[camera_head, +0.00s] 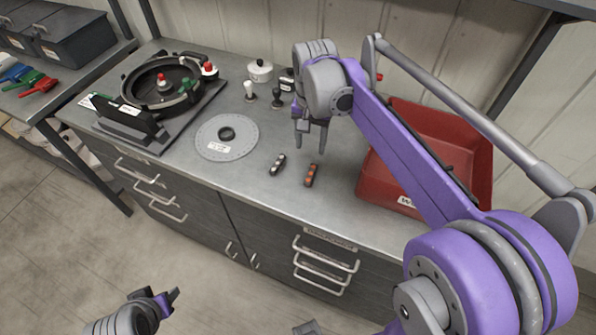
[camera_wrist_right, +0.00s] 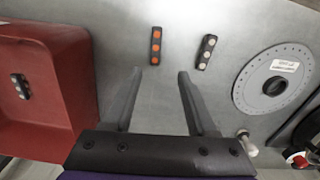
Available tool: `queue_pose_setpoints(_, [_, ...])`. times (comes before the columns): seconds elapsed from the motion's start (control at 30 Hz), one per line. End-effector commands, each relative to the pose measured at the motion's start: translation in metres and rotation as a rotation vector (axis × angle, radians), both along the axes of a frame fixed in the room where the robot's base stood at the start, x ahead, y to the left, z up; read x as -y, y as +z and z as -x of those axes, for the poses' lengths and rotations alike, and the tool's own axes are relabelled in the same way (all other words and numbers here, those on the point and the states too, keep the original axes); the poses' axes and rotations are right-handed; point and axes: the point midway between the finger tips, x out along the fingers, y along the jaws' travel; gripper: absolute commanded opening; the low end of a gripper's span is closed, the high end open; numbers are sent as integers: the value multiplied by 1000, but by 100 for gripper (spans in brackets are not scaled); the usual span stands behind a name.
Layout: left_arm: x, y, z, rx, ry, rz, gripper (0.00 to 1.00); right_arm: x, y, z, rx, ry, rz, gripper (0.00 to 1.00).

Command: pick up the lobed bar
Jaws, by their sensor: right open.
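Two small dark bars lie apart on the grey counter. One has orange lobes (camera_head: 311,175) and the other has pale grey lobes (camera_head: 278,163). In the right wrist view the orange-lobed bar (camera_wrist_right: 156,46) lies just beyond the fingertips, near the middle, and the pale-lobed bar (camera_wrist_right: 206,51) lies to its right. I cannot tell which one is the lobed bar. My right gripper (camera_head: 310,143) is open and empty above the counter, behind the two bars; its fingers also show in the right wrist view (camera_wrist_right: 160,76). My left gripper (camera_head: 168,300) is low at the front left, away from the counter.
A red bin (camera_head: 480,180) stands on the right; another small bar (camera_wrist_right: 20,86) lies in it. A perforated disc (camera_head: 232,148) lies left of the bars. Small knobs and a white pot (camera_head: 260,72) stand behind.

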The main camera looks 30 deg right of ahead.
Motion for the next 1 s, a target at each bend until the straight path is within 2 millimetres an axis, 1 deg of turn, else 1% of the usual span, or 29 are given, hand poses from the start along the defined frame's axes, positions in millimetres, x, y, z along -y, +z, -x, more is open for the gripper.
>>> queue_pose_setpoints(0.03, [0,-3,1,-1,0,0,50,0,-11,0,-1,0,1,57])
queue_pose_setpoints(0.13, [0,-4,1,-2,0,0,50,0,-27,0,-1,1,-1,57])
queue_pose_setpoints(0.2, [0,-5,2,-3,0,0,50,0,-35,0,0,1,0,57])
queue_pose_setpoints(0.37, [0,-5,2,-3,0,0,50,1,-45,1,0,1,0,57])
queue_pose_setpoints(0.47, [0,-5,1,-3,0,0,50,2,-58,3,0,1,0,57])
queue_pose_setpoints(0.6, [0,-5,2,-3,0,0,50,3,-80,5,0,2,0,57])
queue_pose_setpoints(0.67, [0,-5,2,-3,0,0,50,3,-87,5,0,2,0,57])
queue_pose_setpoints(0.8, [0,-6,2,-3,0,0,50,3,-94,6,0,2,0,57])
queue_pose_setpoints(0.97, [0,-6,2,-3,0,0,50,3,-94,5,0,2,0,57])
queue_pose_setpoints(1.0, [0,-6,2,-3,0,0,50,3,-94,5,0,2,0,56])
